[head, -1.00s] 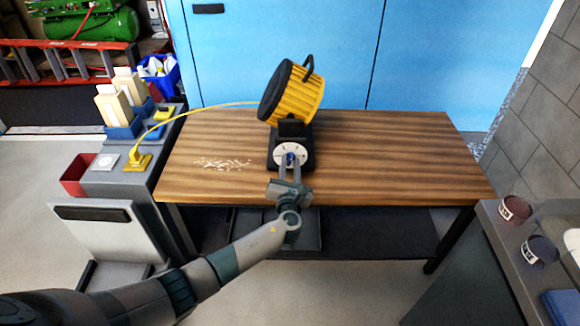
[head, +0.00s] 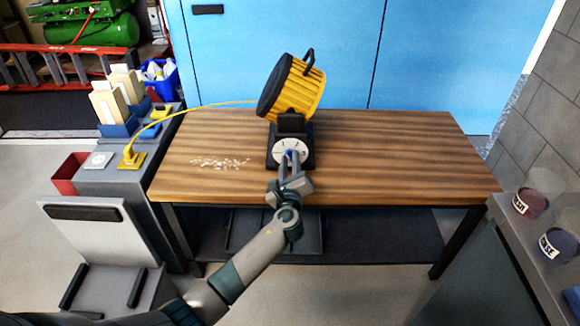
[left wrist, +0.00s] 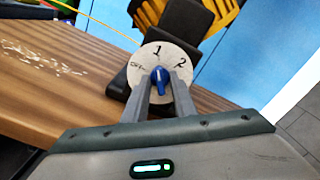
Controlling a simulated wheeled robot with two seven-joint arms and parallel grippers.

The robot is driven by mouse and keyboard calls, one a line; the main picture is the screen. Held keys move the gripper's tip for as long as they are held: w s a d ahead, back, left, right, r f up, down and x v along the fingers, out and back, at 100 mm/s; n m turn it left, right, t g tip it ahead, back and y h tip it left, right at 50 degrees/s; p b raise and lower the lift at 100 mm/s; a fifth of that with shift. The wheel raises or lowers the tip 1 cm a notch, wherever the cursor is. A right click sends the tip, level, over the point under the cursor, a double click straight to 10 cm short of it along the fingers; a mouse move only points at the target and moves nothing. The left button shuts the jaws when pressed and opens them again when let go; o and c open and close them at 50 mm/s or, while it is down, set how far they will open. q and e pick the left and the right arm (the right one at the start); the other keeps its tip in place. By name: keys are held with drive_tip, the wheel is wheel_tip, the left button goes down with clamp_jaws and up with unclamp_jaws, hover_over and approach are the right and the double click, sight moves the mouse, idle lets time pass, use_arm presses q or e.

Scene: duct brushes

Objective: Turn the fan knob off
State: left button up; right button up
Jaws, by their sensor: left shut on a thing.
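The yellow drum fan (head: 297,88) with a black front stands on a black base at the back middle of the wooden table. Its white dial (head: 280,149) faces me, and the left wrist view shows the dial (left wrist: 150,58) marked OFF, 1 and 2, with the rest hidden by the fingers. The blue knob (left wrist: 160,75) sits at the dial's centre, its pale mark pointing roughly toward 1. My left gripper (left wrist: 160,88) is shut on the knob, one finger on each side; it also shows in the head view (head: 290,160). My right gripper is out of view.
White scraps (head: 220,162) lie on the table (head: 400,160) left of the fan. A yellow cord (head: 190,110) runs from the fan to a yellow plug (head: 131,158) on the grey side unit. Two labelled cups (head: 530,202) stand at right. The table's right half is clear.

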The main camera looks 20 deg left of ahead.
use_arm(q)
drive_tip(key=n+b, duration=0.2)
drive_tip(key=n, duration=0.2)
drive_tip(key=shift+f, duration=0.15)
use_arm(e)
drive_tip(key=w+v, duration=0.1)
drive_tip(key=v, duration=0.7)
use_arm(q)
drive_tip(key=shift+n+b, duration=0.45)
drive_tip(key=shift+n, duration=0.05)
drive_tip(key=n+b, duration=0.1)
drive_tip(key=n, duration=0.2)
drive_tip(key=shift+b, duration=0.35)
drive_tip(key=shift+n+b, duration=0.6)
drive_tip(key=shift+n, duration=1)
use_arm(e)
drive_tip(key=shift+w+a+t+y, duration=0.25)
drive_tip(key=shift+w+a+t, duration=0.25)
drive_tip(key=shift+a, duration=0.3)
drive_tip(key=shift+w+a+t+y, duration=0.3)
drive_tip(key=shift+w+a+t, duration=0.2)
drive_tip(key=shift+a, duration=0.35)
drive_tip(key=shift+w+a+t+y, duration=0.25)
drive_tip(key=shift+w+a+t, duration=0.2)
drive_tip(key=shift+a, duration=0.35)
use_arm(q)
drive_tip(key=o, duration=0.7)
drive_tip(key=shift+c, duration=0.2)
drive_tip(key=shift+s, duration=0.1)
